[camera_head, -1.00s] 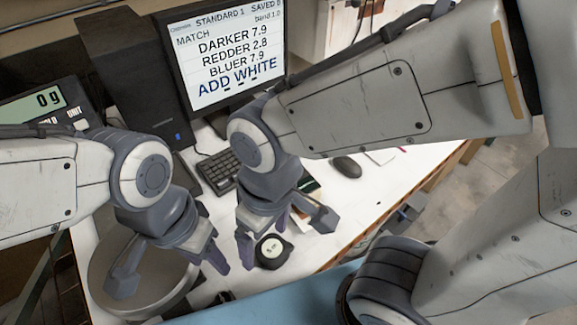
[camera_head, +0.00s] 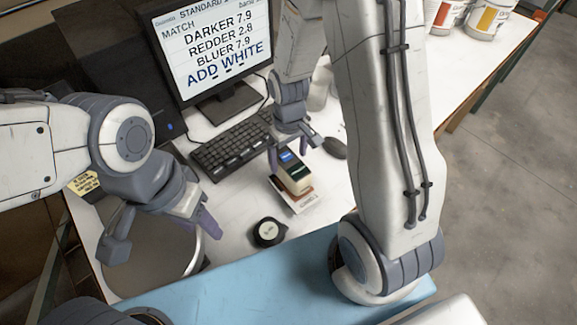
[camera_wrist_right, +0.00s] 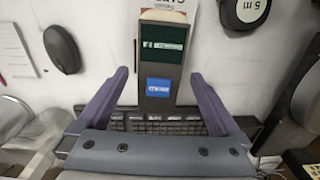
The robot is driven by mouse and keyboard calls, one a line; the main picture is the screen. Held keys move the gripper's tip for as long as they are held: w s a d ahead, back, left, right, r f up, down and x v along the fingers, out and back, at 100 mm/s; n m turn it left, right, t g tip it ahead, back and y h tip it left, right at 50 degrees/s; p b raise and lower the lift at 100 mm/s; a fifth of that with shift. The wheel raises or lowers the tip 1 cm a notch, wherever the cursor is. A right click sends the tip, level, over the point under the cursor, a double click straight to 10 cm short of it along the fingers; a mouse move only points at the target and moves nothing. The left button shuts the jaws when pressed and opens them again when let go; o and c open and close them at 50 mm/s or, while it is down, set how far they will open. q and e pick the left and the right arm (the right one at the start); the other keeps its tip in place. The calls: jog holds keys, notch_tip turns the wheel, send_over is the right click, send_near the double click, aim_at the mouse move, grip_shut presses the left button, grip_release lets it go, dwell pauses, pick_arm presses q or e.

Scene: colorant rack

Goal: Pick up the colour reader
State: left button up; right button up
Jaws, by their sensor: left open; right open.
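The colour reader (camera_head: 295,175) stands on the white desk in front of the keyboard, a pale and dark block with a blue screen. In the right wrist view the colour reader (camera_wrist_right: 162,45) shows its dark green panel and blue screen. My right gripper (camera_head: 291,149) is open just above it; in the wrist view its fingers (camera_wrist_right: 159,78) lie on either side of the reader with gaps, apparently not touching. My left gripper (camera_head: 163,228) is open and empty over the round metal pan (camera_head: 175,258) at the left.
A black tape measure (camera_head: 268,232) lies in front of the reader. A card or booklet (camera_head: 304,203) is under or beside the reader. Paint cans (camera_head: 487,18) stand at the far right.

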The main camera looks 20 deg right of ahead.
jog(key=shift+s+f+p, duration=0.1)
jog(key=shift+f+p, duration=0.3)
jog(key=shift+f, duration=0.2)
notch_tip(320, 180, down, 3)
jog(key=shift+f+p, duration=0.1)
jog(key=shift+p, duration=0.45)
jog(key=shift+f, duration=0.45)
grip_shut()
